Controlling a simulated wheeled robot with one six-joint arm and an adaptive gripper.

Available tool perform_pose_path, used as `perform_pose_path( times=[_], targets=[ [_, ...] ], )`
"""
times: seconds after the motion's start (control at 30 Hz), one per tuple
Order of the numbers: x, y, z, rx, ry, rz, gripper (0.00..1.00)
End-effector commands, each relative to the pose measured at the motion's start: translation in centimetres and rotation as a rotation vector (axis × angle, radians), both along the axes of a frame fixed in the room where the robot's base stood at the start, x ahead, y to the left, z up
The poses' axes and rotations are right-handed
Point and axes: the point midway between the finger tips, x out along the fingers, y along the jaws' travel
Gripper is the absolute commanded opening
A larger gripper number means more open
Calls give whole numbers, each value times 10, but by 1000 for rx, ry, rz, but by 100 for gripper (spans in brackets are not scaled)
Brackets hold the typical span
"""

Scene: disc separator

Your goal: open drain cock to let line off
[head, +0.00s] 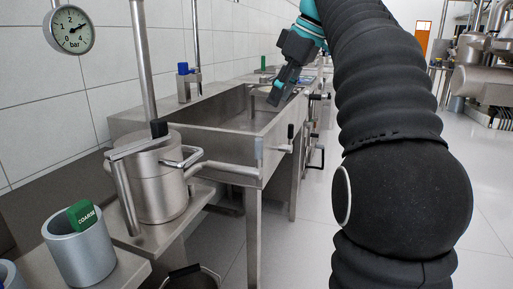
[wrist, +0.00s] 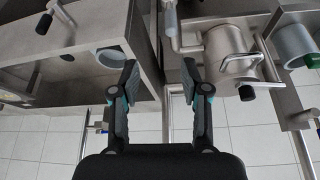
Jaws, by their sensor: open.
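A short valve with a black upright lever (head: 291,131) sits by the front corner of the steel trough, at the end of a pipe from the steel pot; I take it for the drain cock but cannot be sure. Other black-handled levers (head: 317,97) show further along the trough front. My gripper (head: 275,97) is over the far part of the trough in the head view, apart from that lever. In the wrist view my gripper (wrist: 158,85) is open, with nothing between its fingers. A pipe (wrist: 172,25) and the pot (wrist: 230,45) lie beyond the right finger.
The steel pot (head: 160,185) stands at the near left, beside a grey cup (head: 80,250) with a green "COARSE" tag (head: 83,214). A pressure gauge (head: 69,29) hangs above. A bucket (head: 190,278) is on the floor below. The tiled floor at right is open.

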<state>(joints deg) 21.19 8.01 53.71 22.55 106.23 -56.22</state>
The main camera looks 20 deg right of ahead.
Motion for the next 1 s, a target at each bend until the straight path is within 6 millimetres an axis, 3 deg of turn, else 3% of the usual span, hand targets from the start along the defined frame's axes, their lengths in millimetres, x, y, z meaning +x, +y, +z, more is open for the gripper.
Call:
perform_pose_path(
  times=[0.17,0.47,1.0],
  targets=[
    [-12,5,-4,-12,26,124,46],
    [-8,10,-21,-17,21,149,46],
    [14,38,-108,-18,20,148,46]
  ],
)
